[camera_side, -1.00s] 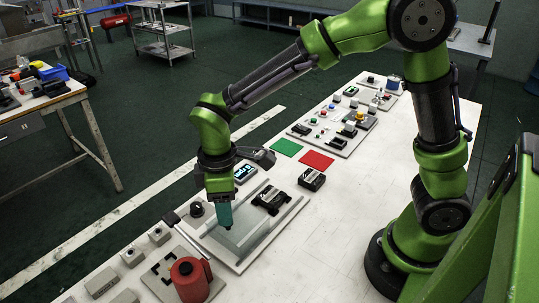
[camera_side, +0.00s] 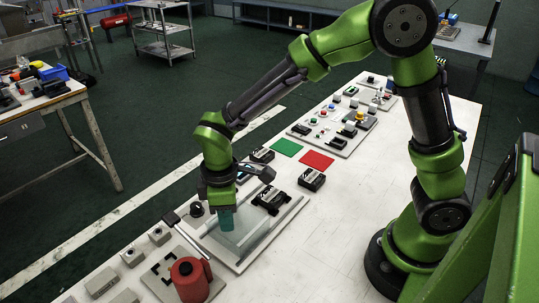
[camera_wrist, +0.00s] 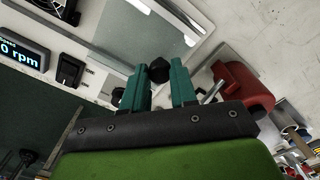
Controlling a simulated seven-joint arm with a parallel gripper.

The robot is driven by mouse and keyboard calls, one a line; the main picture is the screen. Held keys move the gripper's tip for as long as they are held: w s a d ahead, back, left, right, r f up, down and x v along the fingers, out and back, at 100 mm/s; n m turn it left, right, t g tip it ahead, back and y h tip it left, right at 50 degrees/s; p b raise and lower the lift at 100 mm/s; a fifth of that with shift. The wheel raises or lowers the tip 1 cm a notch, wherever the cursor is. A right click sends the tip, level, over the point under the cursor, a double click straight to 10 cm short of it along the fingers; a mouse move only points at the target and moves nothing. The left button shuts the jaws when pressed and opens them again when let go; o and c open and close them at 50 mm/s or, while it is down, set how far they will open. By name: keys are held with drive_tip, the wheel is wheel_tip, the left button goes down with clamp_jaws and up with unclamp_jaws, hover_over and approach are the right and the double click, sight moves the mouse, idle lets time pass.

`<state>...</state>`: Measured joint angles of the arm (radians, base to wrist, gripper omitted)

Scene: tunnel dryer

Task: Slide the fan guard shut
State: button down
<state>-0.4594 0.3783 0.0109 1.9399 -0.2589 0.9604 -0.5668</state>
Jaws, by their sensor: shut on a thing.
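The fan guard (camera_side: 252,232) looks like a clear panel lying in a pale framed plate (camera_side: 290,222) on the bench. It also shows in the wrist view as a pale panel (camera_wrist: 150,22). My gripper (camera_side: 227,228) is over the left part of the plate, pointing down. In the wrist view, a dark knob (camera_wrist: 159,70) shows at the teal fingertips of my gripper (camera_wrist: 160,80). The fingers are shut on this knob, which appears to be the guard's. The exact contact is partly hidden in the side view.
A black part (camera_side: 270,198) sits at the plate's back. The bench is bare to the right.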

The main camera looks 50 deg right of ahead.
drive_tip(key=d, duration=1.3)
drive_tip(key=shift+d, duration=0.1)
drive_tip(key=c, duration=0.9)
unclamp_jaws()
drive_tip(key=shift+r, duration=0.2)
wheel_tip(320, 180, up, 17)
drive_tip(key=shift+f, duration=0.2)
